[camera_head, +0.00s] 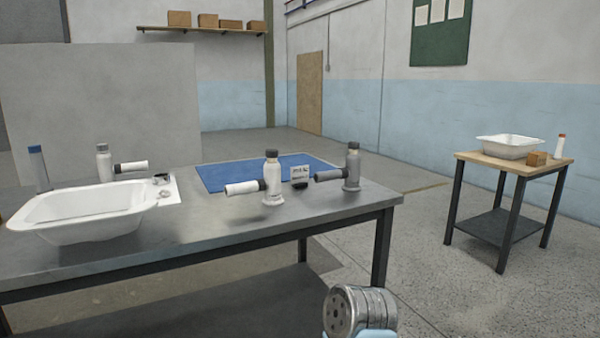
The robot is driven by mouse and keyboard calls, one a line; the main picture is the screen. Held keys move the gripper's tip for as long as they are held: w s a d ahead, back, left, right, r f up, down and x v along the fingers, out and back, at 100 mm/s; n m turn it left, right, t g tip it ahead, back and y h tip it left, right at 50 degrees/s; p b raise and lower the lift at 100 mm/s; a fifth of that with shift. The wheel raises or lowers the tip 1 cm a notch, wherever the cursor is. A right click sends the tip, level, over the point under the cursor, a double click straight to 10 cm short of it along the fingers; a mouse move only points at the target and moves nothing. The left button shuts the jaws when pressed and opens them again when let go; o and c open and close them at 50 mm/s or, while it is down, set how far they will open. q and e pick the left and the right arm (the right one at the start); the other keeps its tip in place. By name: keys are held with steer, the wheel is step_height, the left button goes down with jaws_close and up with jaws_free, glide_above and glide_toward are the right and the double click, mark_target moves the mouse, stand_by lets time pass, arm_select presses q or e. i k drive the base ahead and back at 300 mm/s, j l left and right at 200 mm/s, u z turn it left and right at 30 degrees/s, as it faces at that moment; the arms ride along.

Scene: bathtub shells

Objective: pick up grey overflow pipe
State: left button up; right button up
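The grey overflow pipe (352,173) stands upright near the far right corner of the metal table (220,232). It has a dark cap, a wider foot, and a short side branch with a dark end pointing left. A similar white pipe (272,184) stands to its left, a little closer to me, with its own side branch pointing left. A small printed card stands between the two. No fingers of either gripper are in view, and nothing is touching the grey pipe.
A white tub (75,232) sits on the table's left, with another white pipe (104,164) and a blue-capped bottle (38,170) behind it. A side table (475,158) with a small tub stands right. Floor between tables is clear.

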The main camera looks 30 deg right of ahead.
mark_target(351, 172)
steer(key=z, duration=1.25)
